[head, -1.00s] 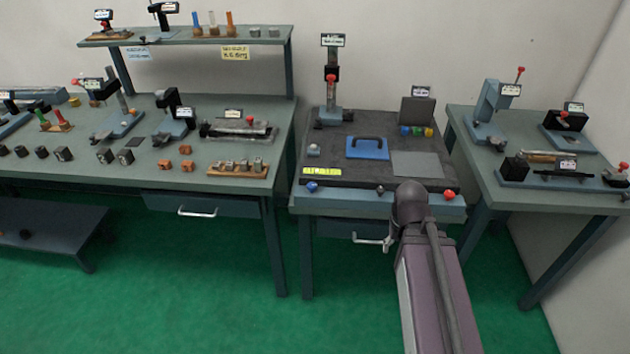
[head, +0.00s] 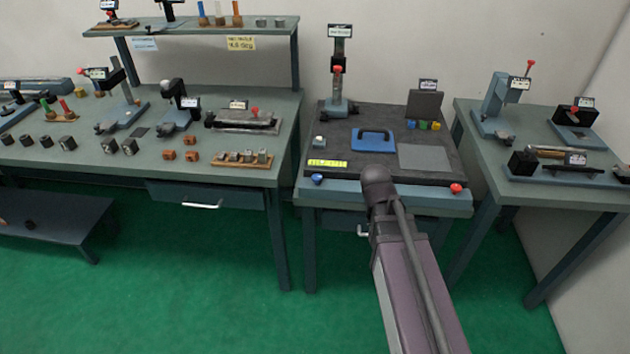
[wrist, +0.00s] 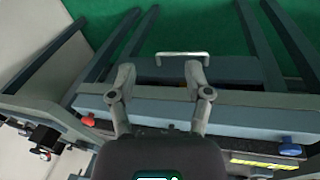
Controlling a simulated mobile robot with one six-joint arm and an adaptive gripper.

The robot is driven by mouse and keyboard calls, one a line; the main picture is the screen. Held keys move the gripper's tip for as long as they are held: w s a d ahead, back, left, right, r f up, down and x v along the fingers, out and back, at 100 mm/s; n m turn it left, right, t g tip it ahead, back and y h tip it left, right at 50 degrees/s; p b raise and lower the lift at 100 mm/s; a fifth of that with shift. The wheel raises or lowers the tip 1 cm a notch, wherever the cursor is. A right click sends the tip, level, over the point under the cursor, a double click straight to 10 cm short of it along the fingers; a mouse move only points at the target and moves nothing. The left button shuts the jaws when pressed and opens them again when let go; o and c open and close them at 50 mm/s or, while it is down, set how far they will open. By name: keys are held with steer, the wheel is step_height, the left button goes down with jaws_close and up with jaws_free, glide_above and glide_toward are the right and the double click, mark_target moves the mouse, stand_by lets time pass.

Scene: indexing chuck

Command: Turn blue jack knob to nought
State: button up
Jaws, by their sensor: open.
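The blue jack knob (head: 317,179) sits at the left end of the front edge of the middle bench. It also shows in the wrist view (wrist: 290,148), at the lower right. My gripper (wrist: 160,74) is open and empty, with its two fingers spread above the bench's front rail. It is well apart from the blue knob, which lies to its right in the wrist view. In the head view my arm hides the gripper and the middle of the bench front. The knob's setting is too small to read.
A red knob (head: 456,188) is at the right end of the same edge. A drawer handle (wrist: 182,55) sticks out below it. On the bench are a blue handled plate (head: 375,141), a grey plate (head: 424,158) and a yellow label strip (head: 327,163).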

steer(key=w+a+m+t+h+b, duration=0.1)
steer(key=w+a+m+h+b, duration=0.1)
steer(key=w+a, duration=0.35)
steer(key=m+t+h+b, duration=0.5)
steer(key=t, duration=0.3)
glide_toward(316, 177)
steer(key=v, duration=0.5)
steer(key=shift+w+d, duration=0.1)
steer(key=shift+w, duration=0.15)
steer(key=shift+d, duration=0.1)
steer(key=b+x, duration=0.5)
steer(key=x, duration=0.8)
steer(key=shift+w+d+f, duration=0.15)
steer(key=shift+d+f, duration=0.1)
steer(key=c, duration=0.9)
